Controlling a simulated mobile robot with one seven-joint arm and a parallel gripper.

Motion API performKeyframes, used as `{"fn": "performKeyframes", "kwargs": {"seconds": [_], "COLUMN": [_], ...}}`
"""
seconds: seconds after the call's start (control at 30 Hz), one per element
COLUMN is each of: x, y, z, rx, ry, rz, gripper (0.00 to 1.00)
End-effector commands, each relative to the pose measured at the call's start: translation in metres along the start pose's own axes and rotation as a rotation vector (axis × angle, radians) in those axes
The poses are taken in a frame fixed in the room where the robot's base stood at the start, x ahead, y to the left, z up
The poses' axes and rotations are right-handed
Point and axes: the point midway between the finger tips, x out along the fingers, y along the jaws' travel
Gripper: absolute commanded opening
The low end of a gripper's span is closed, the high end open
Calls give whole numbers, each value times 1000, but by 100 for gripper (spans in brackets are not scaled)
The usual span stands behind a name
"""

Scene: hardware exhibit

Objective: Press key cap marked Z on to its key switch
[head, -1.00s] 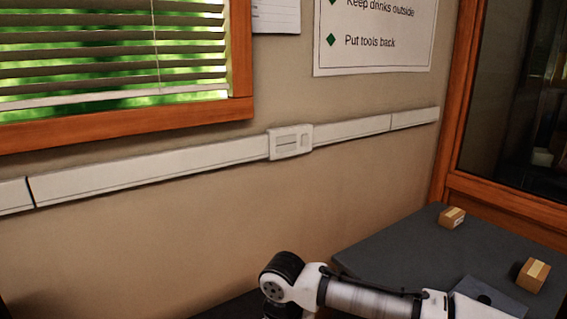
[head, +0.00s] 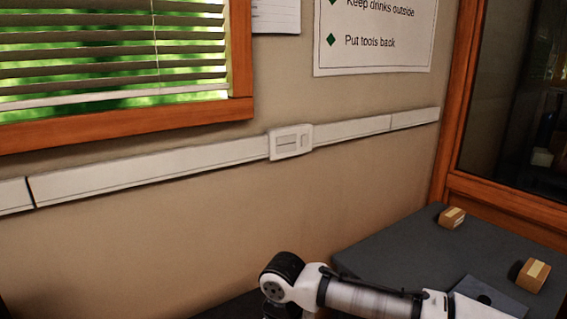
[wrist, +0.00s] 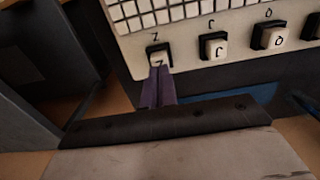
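In the wrist view, a light key cap with a dark mark like a Z (wrist: 158,59) sits at a black key switch on the pale board, below a printed Z. Whether it is fully seated cannot be told. My gripper (wrist: 158,70) shows as two purple fingers side by side with no clear gap. Their tips are at the near edge of this cap and seem to touch it, hiding part of it. In the head view only my arm shows; the gripper and the Z cap are out of sight.
More capped switches (wrist: 214,46) stand to the right on the pale board (wrist: 186,68), with a grid of small white keys (wrist: 150,10) behind.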

Motion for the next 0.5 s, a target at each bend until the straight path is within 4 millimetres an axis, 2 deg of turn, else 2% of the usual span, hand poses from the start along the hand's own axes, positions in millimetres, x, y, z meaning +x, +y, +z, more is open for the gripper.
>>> {"fn": "performKeyframes", "kwargs": {"seconds": [0.5], "x": [8], "y": [0], "z": [0], "rx": [0], "ry": [0], "rz": [0], "gripper": [0]}}
